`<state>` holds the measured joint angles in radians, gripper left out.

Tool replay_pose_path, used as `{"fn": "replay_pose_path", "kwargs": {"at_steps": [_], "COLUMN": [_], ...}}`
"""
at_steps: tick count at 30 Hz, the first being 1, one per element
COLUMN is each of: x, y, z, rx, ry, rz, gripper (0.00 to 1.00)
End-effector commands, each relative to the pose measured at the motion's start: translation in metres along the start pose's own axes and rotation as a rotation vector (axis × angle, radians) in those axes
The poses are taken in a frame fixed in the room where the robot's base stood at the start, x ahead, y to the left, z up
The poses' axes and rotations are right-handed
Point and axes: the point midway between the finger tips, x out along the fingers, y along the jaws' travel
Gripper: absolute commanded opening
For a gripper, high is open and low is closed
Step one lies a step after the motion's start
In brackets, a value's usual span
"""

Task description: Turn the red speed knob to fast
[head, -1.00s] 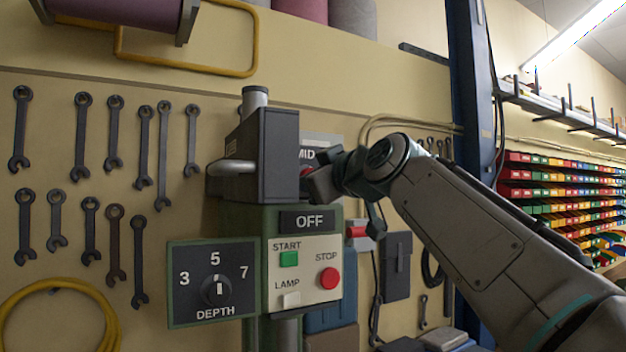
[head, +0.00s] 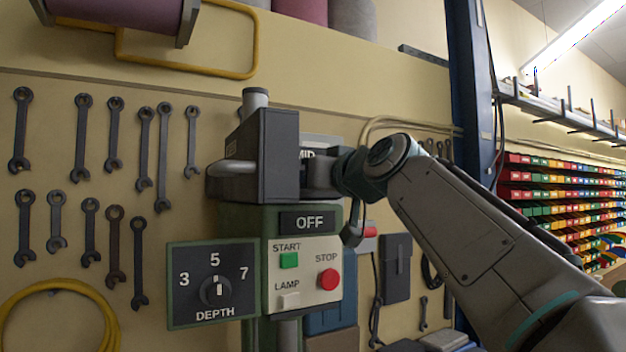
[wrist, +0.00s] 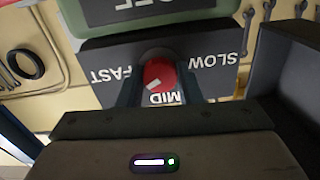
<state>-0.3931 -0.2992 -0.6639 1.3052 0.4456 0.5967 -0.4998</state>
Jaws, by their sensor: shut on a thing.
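The red speed knob (wrist: 159,73) shows in the wrist view, on a dark panel with the words FAST (wrist: 110,75), MID (wrist: 166,98) and SLOW (wrist: 215,60). Its white mark points down and left in that view, between MID and FAST. My gripper (wrist: 159,88) is shut on the knob, with one finger on each side of it. In the head view my gripper (head: 318,176) reaches the right side of the dark machine head (head: 255,160) and hides the knob there. Part of the MID label shows just above it.
Below is a panel with an OFF display (head: 308,222), green START button (head: 289,260), red STOP button (head: 328,279) and LAMP switch (head: 290,300). The DEPTH dial (head: 215,290) is at left. A blue post (head: 475,150) stands behind my arm.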

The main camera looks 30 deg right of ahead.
Motion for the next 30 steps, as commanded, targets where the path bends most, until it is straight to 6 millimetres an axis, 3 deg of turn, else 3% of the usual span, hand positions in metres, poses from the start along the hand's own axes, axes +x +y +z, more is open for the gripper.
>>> {"fn": "replay_pose_path", "kwargs": {"at_steps": [10, 11, 13, 23, 26, 30], "x": [0.0, 0.0, 0.0, -0.003, -0.013, -0.041], "y": [0.0, 0.0, 0.0, 0.0, 0.001, 0.002], "z": [0.0, 0.0, 0.0, 0.001, 0.002, 0.002], "rx": [0.001, 0.001, 0.001, 0.001, 0.001, 0.001], "ry": [-0.001, -0.001, -0.001, 0.0, 0.002, 0.005], "rz": [-0.001, -0.001, -0.001, 0.0, 0.001, 0.001], "gripper": [0.09, 0.38, 0.54, 0.54, 0.54, 0.54]}}
